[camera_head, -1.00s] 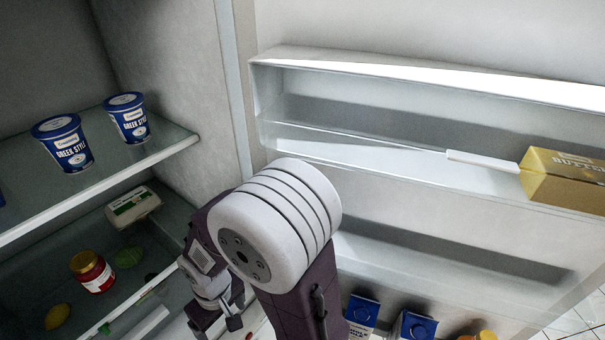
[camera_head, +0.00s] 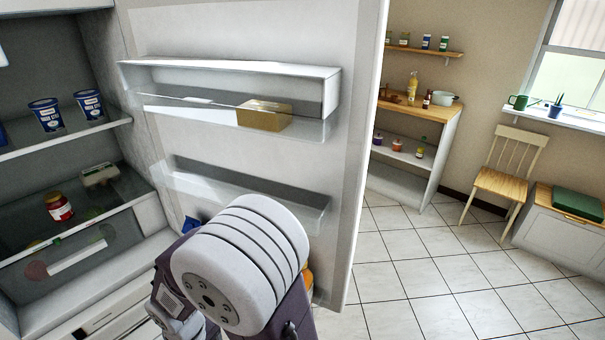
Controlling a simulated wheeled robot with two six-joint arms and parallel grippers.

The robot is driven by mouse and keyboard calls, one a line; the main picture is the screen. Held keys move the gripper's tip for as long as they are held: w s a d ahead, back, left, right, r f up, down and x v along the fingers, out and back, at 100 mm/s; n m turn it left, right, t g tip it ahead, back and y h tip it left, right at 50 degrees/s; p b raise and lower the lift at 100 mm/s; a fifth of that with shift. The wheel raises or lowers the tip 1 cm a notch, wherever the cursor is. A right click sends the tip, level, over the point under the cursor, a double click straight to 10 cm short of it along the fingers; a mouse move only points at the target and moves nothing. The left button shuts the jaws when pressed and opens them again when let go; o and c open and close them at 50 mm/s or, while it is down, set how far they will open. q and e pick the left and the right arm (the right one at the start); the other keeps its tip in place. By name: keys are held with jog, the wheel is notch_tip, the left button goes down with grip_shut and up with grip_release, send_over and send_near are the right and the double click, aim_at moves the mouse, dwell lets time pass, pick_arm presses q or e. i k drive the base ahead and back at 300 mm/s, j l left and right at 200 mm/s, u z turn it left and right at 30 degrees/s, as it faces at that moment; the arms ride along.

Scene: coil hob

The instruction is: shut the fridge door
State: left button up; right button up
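The fridge door (camera_head: 345,130) stands wide open to the right of the fridge cabinet (camera_head: 68,250), its inner side facing me. Its shelves show, and a gold box (camera_head: 264,115) sits in the upper one. One of my arms rises from the bottom edge in front of the door's lower part and hides some of it. I cannot tell whether that arm touches the door. The arm's wrist end is cut off at the bottom edge, and no gripper fingertips show.
Inside the fridge are blue yogurt tubs (camera_head: 46,114), a red jar (camera_head: 58,206) and an egg carton (camera_head: 99,174). Right of the door, the tiled floor (camera_head: 430,270) is clear. A wooden shelf unit (camera_head: 450,125), a chair (camera_head: 504,180) and a white cabinet (camera_head: 560,235) stand beyond.

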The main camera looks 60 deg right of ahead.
aim_at(316, 168)
jog(key=k+l+u, duration=0.1)
jog(key=k+l, duration=0.15)
jog(key=l, duration=0.2)
jog(key=k+l, duration=0.25)
jog(key=l, duration=0.2)
jog(key=k+l+u, duration=0.15)
jog(key=l, duration=0.25)
jog(key=k+l, duration=0.35)
jog(key=l+u, duration=0.1)
jog(key=l, duration=0.65)
jog(key=k+l+u, duration=0.15)
jog(key=l, duration=0.6)
jog(key=l+u, duration=0.1)
jog(key=l, duration=0.65)
jog(key=z, duration=0.1)
jog(key=k+j, duration=0.05)
